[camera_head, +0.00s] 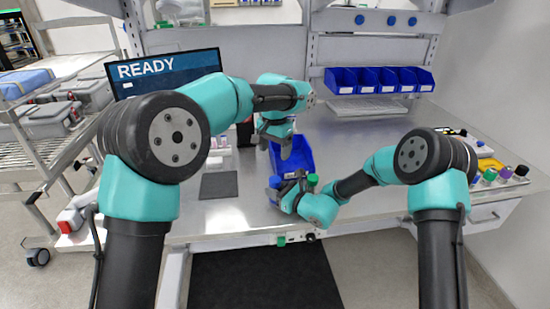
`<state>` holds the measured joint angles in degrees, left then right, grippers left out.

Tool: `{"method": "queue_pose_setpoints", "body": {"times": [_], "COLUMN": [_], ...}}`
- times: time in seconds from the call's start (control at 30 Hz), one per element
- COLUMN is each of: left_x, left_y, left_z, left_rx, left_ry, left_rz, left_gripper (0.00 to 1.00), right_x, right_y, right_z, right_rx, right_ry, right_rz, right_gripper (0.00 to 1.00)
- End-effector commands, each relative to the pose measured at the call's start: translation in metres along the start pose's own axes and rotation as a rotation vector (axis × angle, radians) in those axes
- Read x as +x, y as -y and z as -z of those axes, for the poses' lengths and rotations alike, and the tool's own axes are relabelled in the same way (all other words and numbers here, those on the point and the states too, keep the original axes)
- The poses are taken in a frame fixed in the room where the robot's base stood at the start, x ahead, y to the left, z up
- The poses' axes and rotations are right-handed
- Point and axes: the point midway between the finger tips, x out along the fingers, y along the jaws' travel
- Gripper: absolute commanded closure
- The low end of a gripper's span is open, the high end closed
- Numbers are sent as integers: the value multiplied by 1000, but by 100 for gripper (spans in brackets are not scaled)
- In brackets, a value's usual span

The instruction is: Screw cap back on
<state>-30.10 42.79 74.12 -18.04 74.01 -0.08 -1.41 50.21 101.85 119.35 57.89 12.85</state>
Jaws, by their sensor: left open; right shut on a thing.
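My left gripper (277,143) is open above the work table, pointing down at the left side of the blue bin (306,158). No object shows between its fingers. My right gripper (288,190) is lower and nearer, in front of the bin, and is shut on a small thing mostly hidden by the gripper. I cannot tell which piece belongs to the held thing, or whether a cap is on a tube.
A dark mat (219,185) lies on the steel table (350,150) at the left, with small pale items behind it. A row of blue bins (378,80) stands at the back. A tray with several coloured caps (500,175) is at the right. The screen (165,72) reads READY.

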Motion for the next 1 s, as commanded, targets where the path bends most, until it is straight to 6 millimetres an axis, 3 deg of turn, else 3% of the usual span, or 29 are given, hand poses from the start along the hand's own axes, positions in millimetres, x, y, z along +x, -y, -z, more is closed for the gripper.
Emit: {"method": "queue_pose_setpoints", "body": {"times": [0.27, 0.3, 0.6, 1.0], "left_x": [-2, -2, -1, -1], "left_y": [0, 0, 0, 0], "left_z": [0, 0, 0, 0], "left_rx": [0, 0, 0, 0], "left_ry": [1, 1, 1, 1], "left_rz": [0, 0, 0, 0], "left_gripper": [27, 27, 27, 27], "right_x": [0, 0, 0, -8], "right_y": [0, 0, 0, 1], "right_z": [0, 0, 0, 0], "right_rx": [0, 0, 0, -1], "right_ry": [-1, -1, 0, 0], "right_rz": [0, 0, 0, 1], "right_gripper": [100, 64, 36, 36]}}
